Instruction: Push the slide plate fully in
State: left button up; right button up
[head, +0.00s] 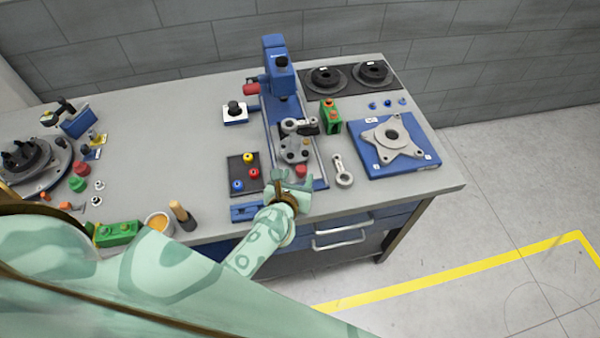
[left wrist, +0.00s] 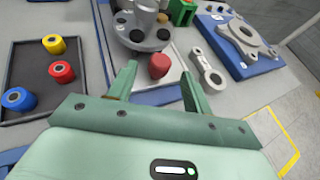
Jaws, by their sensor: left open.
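The slide plate (head: 294,150) looks like a grey piece on the blue rail fixture (head: 271,110), with a red knob (head: 301,171) at its near end. In the left wrist view, the grey piece (left wrist: 140,38) shows dark round fittings, and the red knob (left wrist: 159,66) stands just beyond and between the fingertips. My left gripper (head: 290,178) is open and empty at the near end of the fixture. Its fingers (left wrist: 159,73) point toward the knob; I cannot tell whether they touch it. My right gripper is not in view.
A black tray with coloured knobs (head: 235,164) lies left of the fixture. A grey link (head: 342,170) and a blue plate with a star-shaped flange (head: 412,165) lie right. A green block (head: 330,118) stands close beside the rail. Bare bench (head: 180,130) lies further left.

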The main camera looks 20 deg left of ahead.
aim_at(289, 130)
pick_arm(q)
jog(key=shift+b+x, duration=0.3)
jog(key=shift+x, duration=1.45)
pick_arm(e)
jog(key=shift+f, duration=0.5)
pick_arm(q)
grip_shut()
jog(key=w+a, duration=0.3)
jog(key=w, duration=0.1)
jog(key=w+a, duration=0.3)
jog(key=w+a+b, duration=0.1)
jog(key=w+a, duration=0.1)
jog(key=w, duration=0.2)
jog(key=shift+w+a, duration=0.3)
jog(key=shift+a, duration=0.1)
jog(key=shift+w+a, duration=0.15)
jog(key=shift+a, duration=0.05)
jog(key=shift+r, duration=0.15)
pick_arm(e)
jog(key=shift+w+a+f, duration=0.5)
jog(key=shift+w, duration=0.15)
pick_arm(q)
jog(key=shift+w, duration=0.1)
